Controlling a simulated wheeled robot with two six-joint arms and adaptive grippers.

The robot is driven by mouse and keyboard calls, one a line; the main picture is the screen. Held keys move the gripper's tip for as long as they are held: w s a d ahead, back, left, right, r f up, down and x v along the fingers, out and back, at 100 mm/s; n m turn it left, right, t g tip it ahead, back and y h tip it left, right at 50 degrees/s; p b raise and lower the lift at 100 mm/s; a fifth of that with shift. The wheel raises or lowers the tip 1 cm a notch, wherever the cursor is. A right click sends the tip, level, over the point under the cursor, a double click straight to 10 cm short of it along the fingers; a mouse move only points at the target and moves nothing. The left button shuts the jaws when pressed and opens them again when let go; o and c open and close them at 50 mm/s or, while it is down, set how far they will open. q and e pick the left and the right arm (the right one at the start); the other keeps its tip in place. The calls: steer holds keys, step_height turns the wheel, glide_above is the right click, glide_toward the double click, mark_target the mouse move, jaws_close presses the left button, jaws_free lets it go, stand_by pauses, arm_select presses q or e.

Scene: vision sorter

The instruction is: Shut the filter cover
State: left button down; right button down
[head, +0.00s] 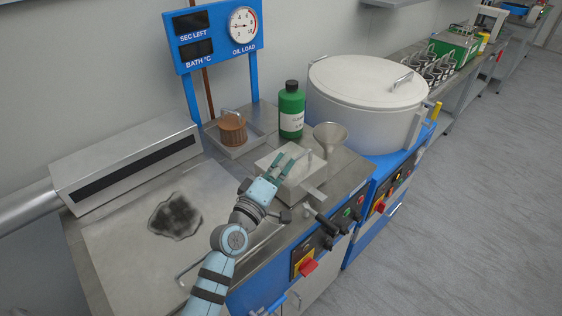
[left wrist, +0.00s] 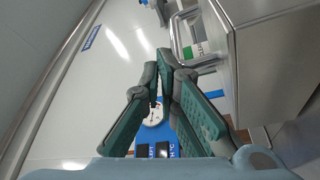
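The filter cover looks to be the pale metal plate (head: 268,156) on the steel counter, behind my left gripper in the head view. A large metal panel (left wrist: 275,55) with a bar handle (left wrist: 177,38) is close on the right there. My right gripper is not in view.
A green bottle (head: 291,112) and a steel funnel (head: 331,134) stand close behind and right of my gripper. A copper-coloured cylinder (head: 232,130) sits in a tray. A large lidded pot (head: 365,115) is at right. A dark stain (head: 175,216) marks the left worktop.

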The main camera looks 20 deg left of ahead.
arm_select(q)
steer(key=shift+r, duration=0.1)
stand_by(0.3)
steer(key=r+p, duration=0.1)
steer(key=a+r+p, duration=0.1)
steer(key=w+a+r+p, duration=0.1)
steer(key=shift+w+r, duration=0.1)
steer(key=shift+r, duration=0.2)
steer(key=a+f+b+v, duration=0.1)
steer(key=f+v, duration=0.1)
steer(key=v, duration=0.8)
steer(key=shift+w, duration=0.2)
